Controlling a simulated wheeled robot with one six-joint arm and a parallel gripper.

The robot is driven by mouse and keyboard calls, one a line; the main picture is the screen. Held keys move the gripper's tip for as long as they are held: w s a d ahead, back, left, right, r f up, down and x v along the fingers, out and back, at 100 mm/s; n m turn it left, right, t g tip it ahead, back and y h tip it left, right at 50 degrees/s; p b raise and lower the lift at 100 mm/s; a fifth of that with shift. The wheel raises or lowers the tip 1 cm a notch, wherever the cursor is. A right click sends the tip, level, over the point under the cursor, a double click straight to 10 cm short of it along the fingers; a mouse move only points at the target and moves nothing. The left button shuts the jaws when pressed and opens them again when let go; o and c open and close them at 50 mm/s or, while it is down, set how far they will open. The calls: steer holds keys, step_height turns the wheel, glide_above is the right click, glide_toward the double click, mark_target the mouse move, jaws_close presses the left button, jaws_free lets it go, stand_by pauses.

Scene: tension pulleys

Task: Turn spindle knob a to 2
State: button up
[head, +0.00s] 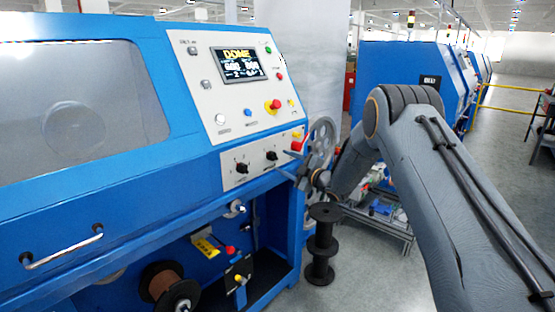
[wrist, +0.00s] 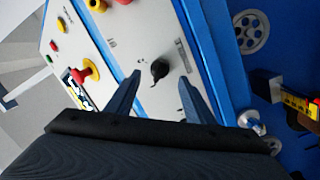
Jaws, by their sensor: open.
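Two black spindle knobs sit on the lower white strip of the blue machine, a left knob (head: 242,168) and a right knob (head: 271,156). Their labels are too small to read, so I cannot tell which is a. My gripper (head: 288,164) is just right of the right knob in the head view. In the wrist view a single black knob (wrist: 158,70) shows between the two blue fingertips of my gripper (wrist: 160,77), with clear gaps on both sides. The fingers are apart and hold nothing. The gripper body hides the lower part of that view.
Above the knobs is a panel with a screen (head: 240,65) and a red-yellow stop button (head: 273,105). A grey handwheel (head: 320,145) stands close beside my gripper. A black spool stack (head: 321,245) is below it. A bar handle (head: 62,248) juts out at left.

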mark_target(276, 158)
steer(key=shift+p+x, duration=0.3)
steer(key=shift+x, duration=2.15)
steer(key=c, duration=1)
steer(key=shift+c, duration=0.2)
